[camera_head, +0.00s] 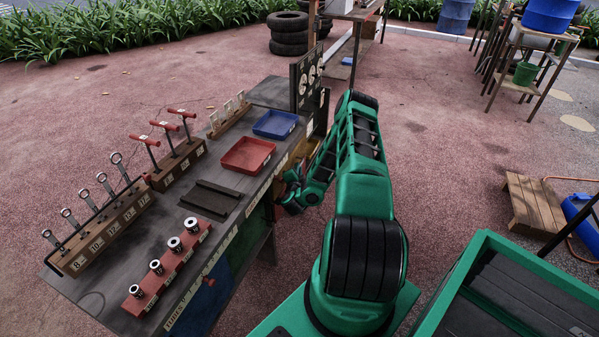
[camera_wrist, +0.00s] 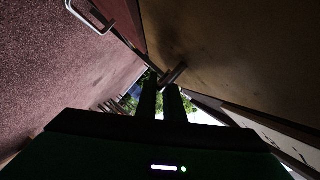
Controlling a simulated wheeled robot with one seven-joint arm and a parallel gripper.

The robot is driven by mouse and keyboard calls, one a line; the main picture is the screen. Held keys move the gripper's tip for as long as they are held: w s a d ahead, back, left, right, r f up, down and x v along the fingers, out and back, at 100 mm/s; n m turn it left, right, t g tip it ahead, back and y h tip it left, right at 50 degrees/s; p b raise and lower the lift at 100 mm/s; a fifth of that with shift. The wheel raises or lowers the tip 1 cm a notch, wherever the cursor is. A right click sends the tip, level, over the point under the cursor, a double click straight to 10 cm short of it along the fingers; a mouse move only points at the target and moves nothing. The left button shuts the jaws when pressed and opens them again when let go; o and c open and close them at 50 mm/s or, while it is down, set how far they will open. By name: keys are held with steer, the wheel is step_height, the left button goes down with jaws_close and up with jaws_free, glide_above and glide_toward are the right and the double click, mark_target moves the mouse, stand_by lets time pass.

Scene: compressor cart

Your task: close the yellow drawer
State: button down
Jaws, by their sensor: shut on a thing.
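A yellow panel (camera_head: 312,147), which looks like part of the yellow drawer, shows at the bench's right side, partly hidden behind my arm. In the wrist view a dull yellow-brown panel (camera_wrist: 235,45) in shadow fills the upper right. My gripper (camera_wrist: 167,88) is shut on a short dark bar handle (camera_wrist: 176,72) beside this panel. In the head view my gripper (camera_head: 291,200) is low against the bench's right side, and its fingertips are hard to make out. How far the drawer stands out cannot be told.
The workbench (camera_head: 92,292) carries a red tray (camera_head: 247,155), a blue tray (camera_head: 275,125), sockets and T-handle tools. Another pale handle (camera_wrist: 92,17) shows at the wrist view's upper left. A green-rimmed cart (camera_head: 470,262) stands at lower right.

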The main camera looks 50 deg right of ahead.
steer(key=shift+w+a, duration=0.2)
steer(key=c, duration=1.9)
jaws_free()
steer(key=shift+w, duration=0.1)
steer(key=shift+d, duration=0.1)
